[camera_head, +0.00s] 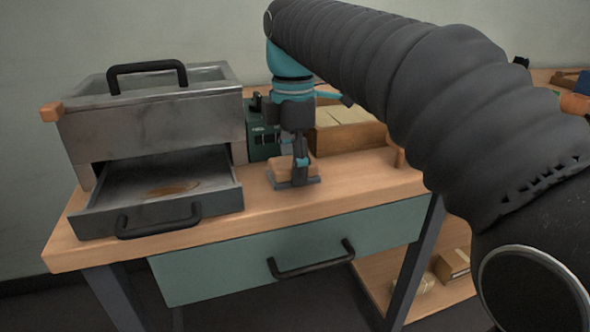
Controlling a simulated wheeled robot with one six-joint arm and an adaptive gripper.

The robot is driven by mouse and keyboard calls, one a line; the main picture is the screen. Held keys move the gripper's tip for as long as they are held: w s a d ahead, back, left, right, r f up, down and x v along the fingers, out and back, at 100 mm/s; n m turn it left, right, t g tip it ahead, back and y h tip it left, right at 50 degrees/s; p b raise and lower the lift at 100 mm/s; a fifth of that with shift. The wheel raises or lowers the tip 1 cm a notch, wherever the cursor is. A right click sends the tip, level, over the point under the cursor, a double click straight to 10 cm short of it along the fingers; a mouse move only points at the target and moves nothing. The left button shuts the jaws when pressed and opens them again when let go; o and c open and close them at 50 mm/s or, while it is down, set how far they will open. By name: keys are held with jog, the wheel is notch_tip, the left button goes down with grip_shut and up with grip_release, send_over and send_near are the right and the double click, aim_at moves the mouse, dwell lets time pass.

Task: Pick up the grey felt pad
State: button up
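A flat grey piece (306,183), which looks like the grey felt pad, lies on the wooden bench top at the middle. A tan wooden block (281,172) sits at or on it. My gripper (301,164) points down right over them, with its fingertips at the height of the block. The fingers line up with each other from this view, so I cannot see whether they are apart or touch the pad or block. The gripper hides part of both.
A metal box (150,130) with an open drawer (130,195) stands on the left; a flat brown piece (172,188) lies in the drawer. A green machine (262,130) and a wooden tray (350,137) stand behind my gripper.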

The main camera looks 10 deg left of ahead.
jog(key=shift+c, duration=0.2)
jog(key=shift+r, duration=0.55)
jog(key=r, duration=0.1)
jog(key=r+p, duration=0.1)
jog(key=d+r, duration=0.1)
jog(key=r, duration=0.1)
jog(key=shift+w+p, duration=0.3)
jog(key=w+d+r+p, duration=0.2)
jog(key=w+d+r, duration=0.2)
jog(key=d, duration=0.5)
jog(key=shift+w+d+r, duration=0.25)
jog(key=shift+r, duration=0.7)
